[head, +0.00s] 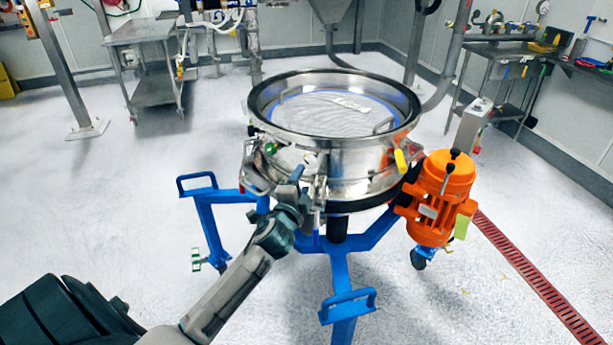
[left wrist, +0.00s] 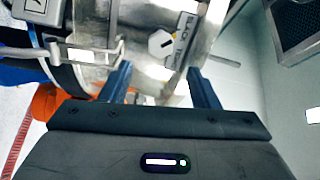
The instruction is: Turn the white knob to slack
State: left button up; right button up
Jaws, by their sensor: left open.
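The white knob (left wrist: 161,43) shows in the left wrist view on the metal side of the sifter, with a small dark mark on its face and a lettered metal plate (left wrist: 183,38) beside it. My left gripper (left wrist: 159,70) is open, its two dark blue fingers spread either side of the knob's line, with the knob just beyond the tips. I cannot tell whether the fingers touch anything. In the head view my left gripper (head: 289,197) is at the front left of the round steel sifter (head: 345,150). The knob is not clearly visible there. My right gripper is not in view.
An orange motor (head: 437,198) is fixed on the sifter's right. The blue stand (head: 338,272) spreads below with raised handles. Metal clamps (left wrist: 85,50) sit close to the left finger in the wrist view. The white floor at left is open.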

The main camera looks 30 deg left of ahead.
pick_arm(q)
jog(key=v, duration=0.3)
jog(key=shift+s+d, duration=0.1)
jog(key=shift+s, duration=0.15)
